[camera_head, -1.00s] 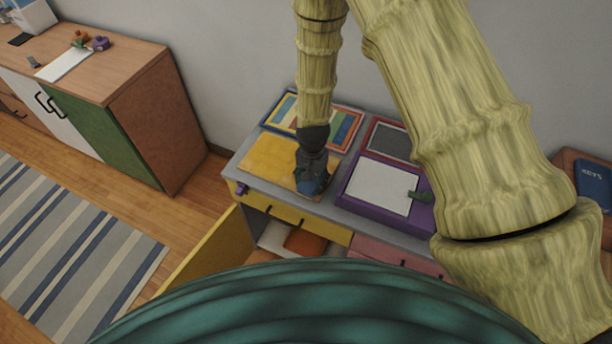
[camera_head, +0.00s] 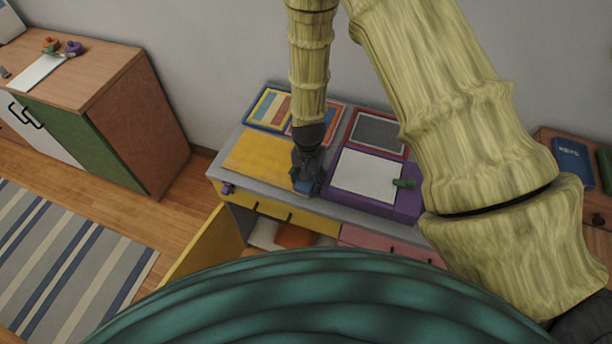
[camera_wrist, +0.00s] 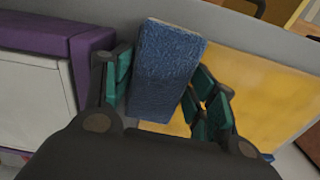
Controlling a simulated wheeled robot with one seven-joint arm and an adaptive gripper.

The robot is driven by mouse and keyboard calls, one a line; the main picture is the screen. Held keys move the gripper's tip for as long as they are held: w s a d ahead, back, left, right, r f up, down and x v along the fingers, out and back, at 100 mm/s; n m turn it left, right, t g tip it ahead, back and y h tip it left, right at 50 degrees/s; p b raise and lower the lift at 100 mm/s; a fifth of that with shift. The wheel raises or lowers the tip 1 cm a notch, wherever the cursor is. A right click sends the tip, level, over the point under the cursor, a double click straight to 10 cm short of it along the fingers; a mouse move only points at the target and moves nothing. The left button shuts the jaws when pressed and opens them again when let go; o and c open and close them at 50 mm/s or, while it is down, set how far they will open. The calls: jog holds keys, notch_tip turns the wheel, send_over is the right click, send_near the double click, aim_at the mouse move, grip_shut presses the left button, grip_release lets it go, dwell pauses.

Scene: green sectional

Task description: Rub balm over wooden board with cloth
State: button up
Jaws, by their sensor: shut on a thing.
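The wooden board is a flat yellow-orange panel (camera_head: 258,155) on the left part of the grey desk top. It also shows in the wrist view (camera_wrist: 265,95), to the right of my gripper. My gripper (camera_head: 306,182) is at the board's right end, low over the desk. In the wrist view my gripper (camera_wrist: 165,90) is shut on a folded blue cloth (camera_wrist: 165,60), held between its teal-padded fingers. The cloth overlaps the board's edge; I cannot tell whether it presses on the surface. No balm can be made out on the board.
Right of my gripper is a purple box with a white top (camera_head: 368,176). Behind it are a red-framed grey panel (camera_head: 378,131) and a striped picture (camera_head: 270,106). A yellow door (camera_head: 205,245) stands open at the desk's front left. A cabinet (camera_head: 115,110) is farther left.

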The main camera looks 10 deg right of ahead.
jog(key=shift+r+p, duration=2)
jog(key=shift+r, duration=1)
jog(key=shift+r, duration=0.1)
jog(key=shift+r+p, duration=1)
jog(key=shift+r, duration=0.4)
